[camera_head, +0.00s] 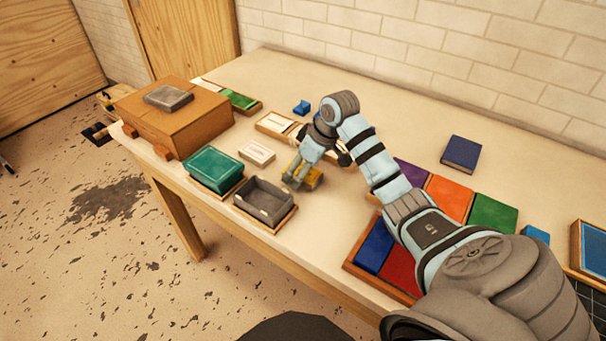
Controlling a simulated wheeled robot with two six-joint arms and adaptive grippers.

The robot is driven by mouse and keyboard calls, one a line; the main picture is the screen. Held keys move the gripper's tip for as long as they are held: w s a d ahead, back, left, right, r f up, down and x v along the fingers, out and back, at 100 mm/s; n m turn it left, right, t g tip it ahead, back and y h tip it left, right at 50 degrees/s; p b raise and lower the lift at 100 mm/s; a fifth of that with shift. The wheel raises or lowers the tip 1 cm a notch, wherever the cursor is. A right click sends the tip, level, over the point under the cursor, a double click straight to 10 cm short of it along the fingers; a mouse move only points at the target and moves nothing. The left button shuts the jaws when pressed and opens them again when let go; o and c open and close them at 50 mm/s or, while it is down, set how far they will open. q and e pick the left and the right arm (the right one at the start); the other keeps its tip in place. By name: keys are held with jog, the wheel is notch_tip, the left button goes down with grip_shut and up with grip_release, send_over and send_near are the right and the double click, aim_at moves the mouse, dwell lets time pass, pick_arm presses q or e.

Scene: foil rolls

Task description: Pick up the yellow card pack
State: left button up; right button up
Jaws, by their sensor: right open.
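The yellow card pack (313,179) lies on the table, right of the grey open tray, partly hidden by my right gripper. My right gripper (294,182) is open, pointing down at the pack, with its fingers at the pack's left side. I cannot tell whether the fingers touch it. My right arm comes in from the lower right and hides part of the table. My left gripper does not show.
A grey open tray (285,212) stands close by at the table's front edge. A green box (213,168), a white pack (257,152) and a wooden box (172,120) stand to the left. A dark blue book (461,154) and coloured blocks lie right.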

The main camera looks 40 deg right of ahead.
jog(key=shift+f+p, duration=0.25)
jog(key=shift+p, duration=0.2)
dwell(0.5)
jog(key=shift+s, duration=0.1)
jog(key=c, duration=1.3)
